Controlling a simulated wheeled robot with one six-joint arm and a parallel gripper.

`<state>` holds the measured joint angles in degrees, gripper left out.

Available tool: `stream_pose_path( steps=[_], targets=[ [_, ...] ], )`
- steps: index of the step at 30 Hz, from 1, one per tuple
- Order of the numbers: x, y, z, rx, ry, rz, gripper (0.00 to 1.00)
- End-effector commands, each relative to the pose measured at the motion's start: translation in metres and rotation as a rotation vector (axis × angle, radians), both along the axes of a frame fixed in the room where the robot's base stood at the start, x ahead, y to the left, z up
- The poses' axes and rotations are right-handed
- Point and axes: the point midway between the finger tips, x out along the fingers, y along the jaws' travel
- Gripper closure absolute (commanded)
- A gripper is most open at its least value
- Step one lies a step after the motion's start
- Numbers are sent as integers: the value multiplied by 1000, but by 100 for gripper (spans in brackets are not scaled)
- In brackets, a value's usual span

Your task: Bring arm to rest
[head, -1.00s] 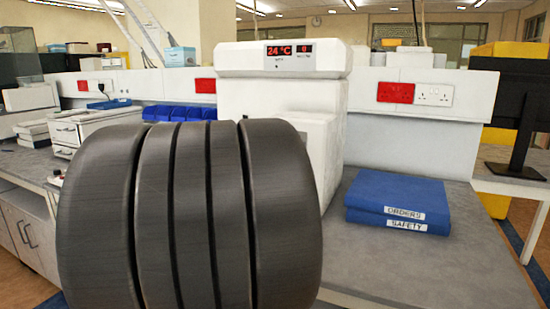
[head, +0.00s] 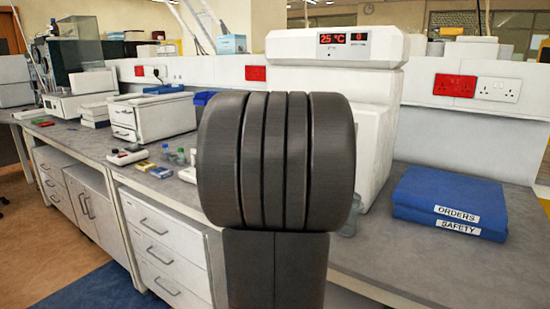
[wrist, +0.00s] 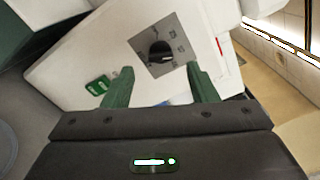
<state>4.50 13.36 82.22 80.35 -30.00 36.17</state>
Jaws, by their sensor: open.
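My arm's dark ribbed joint (head: 277,160) stands upright in the middle of the head view and blocks part of the bench. My gripper (wrist: 156,70) shows in the wrist view as two green fingers, spread apart with nothing held between them. Beyond the fingers is a tilted white machine with a grey panel (wrist: 165,45) and a green label; I cannot tell how far off it is. In the head view my gripper is hidden behind the arm.
A white machine (head: 375,110) with a red display reading 25 °C stands behind my arm. Blue binders (head: 450,200) lie on the bench at right. Small bottles and boxes (head: 150,165) are on the bench at left. Floor at lower left is clear.

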Motion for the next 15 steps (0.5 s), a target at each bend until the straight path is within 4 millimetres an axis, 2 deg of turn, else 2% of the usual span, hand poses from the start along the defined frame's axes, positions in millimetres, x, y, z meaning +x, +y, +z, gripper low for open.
stream_pose_path(
  steps=[6, 15],
  targets=[
    [30, -21, 0, -1, 0, -1, 47],
    [48, -32, 0, -1, 1, 0, 47]
  ],
)
